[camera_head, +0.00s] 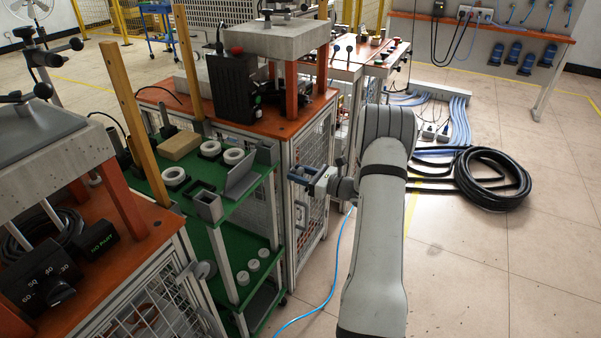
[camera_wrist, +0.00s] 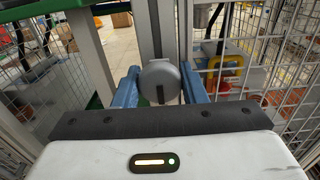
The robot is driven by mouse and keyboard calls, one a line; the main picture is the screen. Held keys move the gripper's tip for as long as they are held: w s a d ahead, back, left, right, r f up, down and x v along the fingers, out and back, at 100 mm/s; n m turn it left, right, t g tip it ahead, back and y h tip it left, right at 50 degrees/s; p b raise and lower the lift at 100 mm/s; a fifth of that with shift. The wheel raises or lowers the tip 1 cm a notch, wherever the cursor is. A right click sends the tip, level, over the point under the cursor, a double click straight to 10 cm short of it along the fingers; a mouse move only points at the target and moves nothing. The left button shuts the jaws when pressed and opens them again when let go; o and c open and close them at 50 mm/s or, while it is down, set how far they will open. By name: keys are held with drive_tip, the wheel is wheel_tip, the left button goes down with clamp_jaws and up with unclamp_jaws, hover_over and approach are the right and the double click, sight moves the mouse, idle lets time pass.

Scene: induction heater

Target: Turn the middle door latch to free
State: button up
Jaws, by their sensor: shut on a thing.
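The door latch (camera_wrist: 160,82) is a round grey knob with a dark slot at its lower edge, on a grey upright post, in the middle of the wrist view. My gripper (camera_wrist: 160,88) has its two blue fingers on either side of the knob, shut on it. In the head view my gripper (camera_head: 305,176) reaches left to the mesh-sided cabinet (camera_head: 312,185) under the orange-topped bench. The latch itself is hidden there behind the gripper. The fingertips' exact contact with the knob is hard to see.
A green shelf cart (camera_head: 225,235) with metal parts stands left of my gripper. Mesh door panels (camera_wrist: 245,60) flank the post on the right. A blue cable (camera_head: 330,285) runs over the floor below my arm.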

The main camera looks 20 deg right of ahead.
drive_tip(key=shift+d, duration=0.1)
drive_tip(key=o, duration=0.9)
drive_tip(key=shift+o, duration=0.2)
drive_tip(key=v, duration=0.7)
drive_tip(key=shift+s+d+p, duration=0.2)
drive_tip(key=shift+s+p, duration=0.05)
drive_tip(key=shift+p, duration=0.05)
